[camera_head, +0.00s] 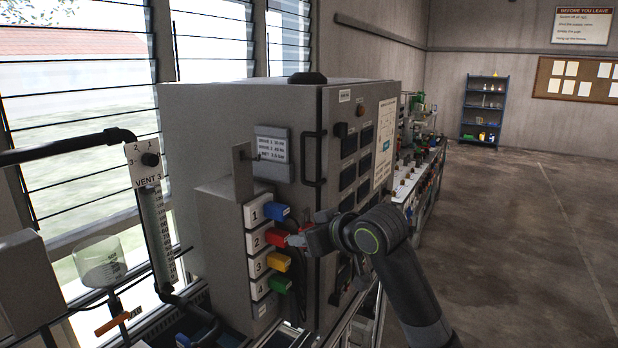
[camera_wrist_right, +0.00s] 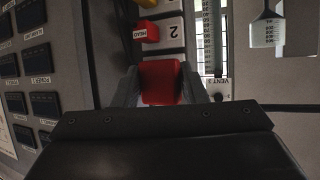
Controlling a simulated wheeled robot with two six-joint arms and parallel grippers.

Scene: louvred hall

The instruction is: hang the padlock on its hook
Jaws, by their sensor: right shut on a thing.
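My right gripper (camera_head: 306,238) is shut on a red block-like thing, seemingly the padlock (camera_wrist_right: 160,82), which sits between the fingers in the right wrist view. In the head view the fingers mostly hide it, beside the numbered panel. No shackle can be made out. An upright grey bracket (camera_head: 242,175) with a short peg near its top, perhaps the hook, rises above the panel. It stands left of and higher than the gripper, and nothing hangs on it. My left gripper is not in view.
The panel carries blue (camera_head: 277,211), red (camera_head: 276,237), yellow (camera_head: 279,261) and green (camera_head: 280,284) blocks beside numbers 1 to 4. A large grey cabinet (camera_head: 230,110) stands behind. A vent gauge (camera_head: 155,220) and glass funnel (camera_head: 100,262) are at left. Open floor lies right.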

